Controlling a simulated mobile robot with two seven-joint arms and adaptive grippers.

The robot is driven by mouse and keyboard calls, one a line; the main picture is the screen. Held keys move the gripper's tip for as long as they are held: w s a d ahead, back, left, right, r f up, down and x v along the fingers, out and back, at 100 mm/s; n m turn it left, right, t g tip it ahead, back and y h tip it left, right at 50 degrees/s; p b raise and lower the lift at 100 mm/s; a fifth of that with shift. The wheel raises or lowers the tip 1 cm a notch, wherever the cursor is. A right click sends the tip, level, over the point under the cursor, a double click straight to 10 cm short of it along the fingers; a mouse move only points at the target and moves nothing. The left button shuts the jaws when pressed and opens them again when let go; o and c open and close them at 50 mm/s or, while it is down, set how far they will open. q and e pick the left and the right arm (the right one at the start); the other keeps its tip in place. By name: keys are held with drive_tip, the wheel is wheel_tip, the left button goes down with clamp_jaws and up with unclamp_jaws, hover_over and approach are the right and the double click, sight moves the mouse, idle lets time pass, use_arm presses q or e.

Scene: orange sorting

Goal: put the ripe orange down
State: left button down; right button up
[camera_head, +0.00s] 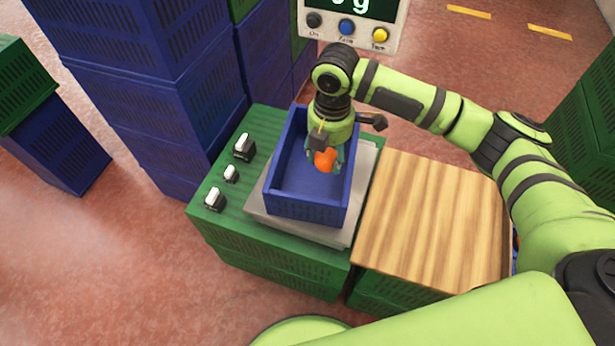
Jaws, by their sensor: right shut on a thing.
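A ripe orange (325,160) is held in my right gripper (325,163), which points down over the blue crate (307,212). The gripper is shut on the orange, and its fingers partly hide it. The orange is within the outline of the crate, towards its far right side; I cannot tell whether it touches the crate floor. The crate stands on a grey scale plate (358,200). My left gripper is not in view.
The scale rests on green crates (270,262), with several small weights (243,147) at the left. A wooden board (430,220) is to the right. Stacked blue crates (150,90) rise at the left. A scale display (350,15) stands behind.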

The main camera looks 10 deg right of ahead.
sight(328, 166)
wheel_tip(328, 166, down, 16)
drive_tip(key=shift+s+d+f+b, duration=0.1)
drive_tip(key=shift+d+b, duration=0.05)
drive_tip(key=shift+b, duration=0.2)
drive_tip(key=shift+f, duration=0.1)
drive_tip(key=o, duration=0.8)
drive_tip(key=shift+f, duration=0.1)
drive_tip(key=shift+o, duration=0.5)
drive_tip(key=shift+r, duration=0.7)
wheel_tip(328, 166, up, 11)
drive_tip(key=shift+r+p, duration=0.1)
drive_tip(key=shift+p, duration=0.2)
idle(1.1)
